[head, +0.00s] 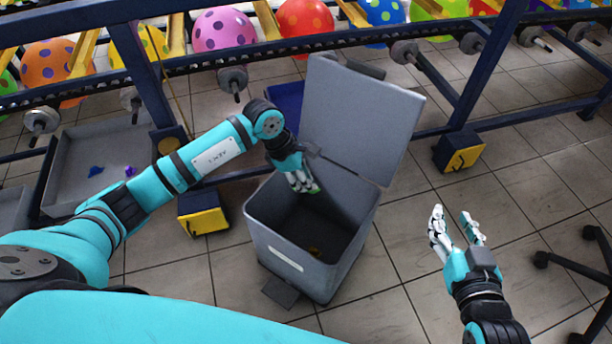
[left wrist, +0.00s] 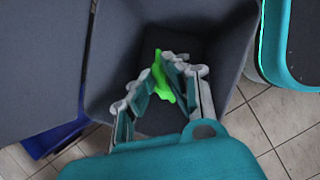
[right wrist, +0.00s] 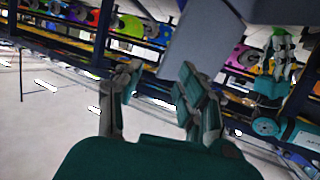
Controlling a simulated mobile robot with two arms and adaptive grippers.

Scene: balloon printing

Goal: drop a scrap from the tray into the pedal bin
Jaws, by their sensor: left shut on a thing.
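The grey pedal bin (head: 290,265) stands on the tiled floor with its lid (head: 360,115) raised. My left gripper (head: 308,188) is over the bin's open mouth, pointing down into it. It is shut on a bright green scrap (left wrist: 163,76), which shows between the fingertips in the left wrist view. Only a bit of the green scrap shows in the head view. A small orange-brown piece (head: 313,251) lies inside the bin. The grey tray (head: 75,195) at the left holds a blue scrap (head: 96,171) and a purple scrap (head: 130,170). My right gripper (head: 455,215) is open and empty, right of the bin.
A dark blue frame with rollers (head: 232,78) and patterned balloons (head: 222,30) runs behind the bin. Yellow-and-black feet (head: 203,214) stand on either side. A dark chair base (head: 575,265) is at the right edge. Floor in front of the bin is clear.

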